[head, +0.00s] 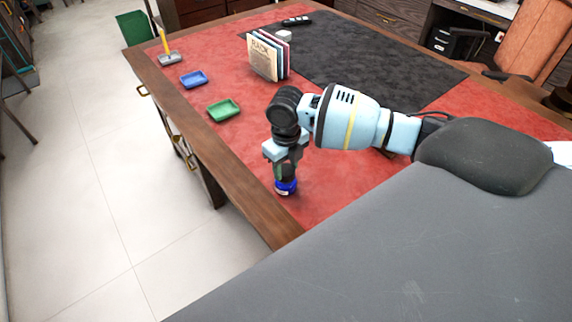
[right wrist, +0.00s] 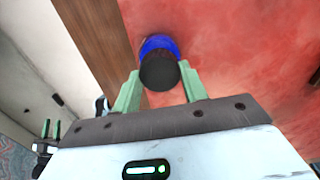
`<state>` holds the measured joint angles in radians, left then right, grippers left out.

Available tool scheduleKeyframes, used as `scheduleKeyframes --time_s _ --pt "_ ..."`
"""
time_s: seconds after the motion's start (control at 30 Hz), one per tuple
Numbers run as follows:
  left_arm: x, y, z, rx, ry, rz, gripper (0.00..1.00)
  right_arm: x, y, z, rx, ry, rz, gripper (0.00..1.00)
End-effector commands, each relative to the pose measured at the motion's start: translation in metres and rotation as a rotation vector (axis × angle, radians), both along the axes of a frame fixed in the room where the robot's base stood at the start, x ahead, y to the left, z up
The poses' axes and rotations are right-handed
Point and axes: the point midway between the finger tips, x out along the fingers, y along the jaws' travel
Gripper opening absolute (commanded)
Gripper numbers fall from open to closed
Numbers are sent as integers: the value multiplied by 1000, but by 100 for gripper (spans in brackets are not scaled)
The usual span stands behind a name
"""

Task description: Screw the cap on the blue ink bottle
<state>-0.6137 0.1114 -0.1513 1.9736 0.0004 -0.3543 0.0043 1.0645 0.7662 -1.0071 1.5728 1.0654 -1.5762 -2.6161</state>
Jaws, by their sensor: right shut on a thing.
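The blue ink bottle (head: 286,188) stands on the red desk top near the desk's left edge, below my right gripper (head: 285,168). In the right wrist view the blue bottle (right wrist: 158,43) shows behind a round dark cap (right wrist: 159,72). The cap lies in line with the bottle's top; whether its thread is engaged cannot be seen. My right gripper (right wrist: 160,88) is shut on the cap, one green finger on each side. My left gripper (right wrist: 51,129) shows small at the left of the wrist view, its two green fingers apart and empty.
On the red desk top (head: 345,190) lie a green tray (head: 223,111) and a blue tray (head: 194,79). A book rack (head: 267,57) stands farther back, beside a dark mat (head: 365,62). The wooden desk edge (head: 248,205) runs close to the bottle's left.

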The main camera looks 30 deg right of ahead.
Motion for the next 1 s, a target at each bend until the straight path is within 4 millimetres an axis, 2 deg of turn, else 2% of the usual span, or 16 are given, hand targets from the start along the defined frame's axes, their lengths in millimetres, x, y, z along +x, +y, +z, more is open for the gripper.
scheduleKeyframes --time_s 0.73,0.77,0.93,1.0 --pt "-1 3 0 9 0 -9 35 0 0 -2 0 0 0 18" --pt "-1 3 0 9 0 -9 35 0 0 -2 0 0 0 45" --pt "-1 3 0 9 0 -9 35 0 0 -2 0 -1 0 68" --pt "-1 3 -1 7 0 -7 35 0 0 -2 0 -1 0 68"
